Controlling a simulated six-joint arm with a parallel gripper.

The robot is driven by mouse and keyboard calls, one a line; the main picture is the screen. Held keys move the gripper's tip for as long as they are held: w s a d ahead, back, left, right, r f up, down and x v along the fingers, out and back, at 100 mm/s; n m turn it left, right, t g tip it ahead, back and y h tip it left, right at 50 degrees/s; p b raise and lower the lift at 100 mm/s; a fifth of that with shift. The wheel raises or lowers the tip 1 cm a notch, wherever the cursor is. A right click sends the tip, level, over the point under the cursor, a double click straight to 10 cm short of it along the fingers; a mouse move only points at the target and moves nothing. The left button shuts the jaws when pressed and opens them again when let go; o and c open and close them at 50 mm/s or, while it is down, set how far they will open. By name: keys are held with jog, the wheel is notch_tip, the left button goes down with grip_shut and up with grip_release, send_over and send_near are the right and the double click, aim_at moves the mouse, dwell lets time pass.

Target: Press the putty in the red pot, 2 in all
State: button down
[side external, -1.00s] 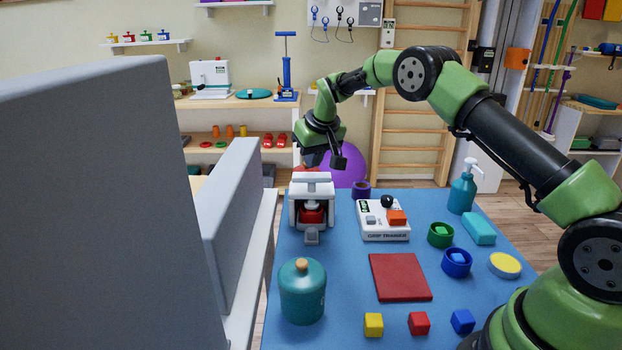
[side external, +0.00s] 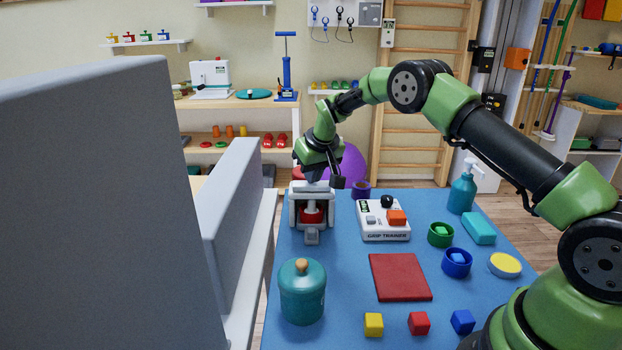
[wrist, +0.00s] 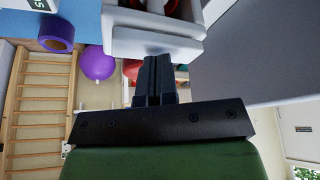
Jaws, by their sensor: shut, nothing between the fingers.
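The red pot (side external: 312,218) sits inside a white and grey press (side external: 295,212) at the far left of the blue mat. The press's ram is low over the pot, and the putty inside cannot be made out. My gripper (side external: 313,178) is shut and empty, pointing down at the press's white top. In the wrist view its closed fingers (wrist: 157,62) meet or nearly meet the white top block (wrist: 155,42); contact cannot be told for certain. A bit of red shows beyond that block at the top edge.
A grip trainer (side external: 384,222) stands right of the press, with a purple ring (side external: 361,190) behind it. A teal jar (side external: 302,292) stands in front. A grey panel (side external: 230,205) rises close on the left. Green and blue rings, a red square and small cubes lie on the mat.

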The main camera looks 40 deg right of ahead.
jog(key=shift+r, duration=1.8)
jog(key=shift+f, duration=1.9)
jog(key=shift+r, duration=1.9)
jog(key=shift+r, duration=3)
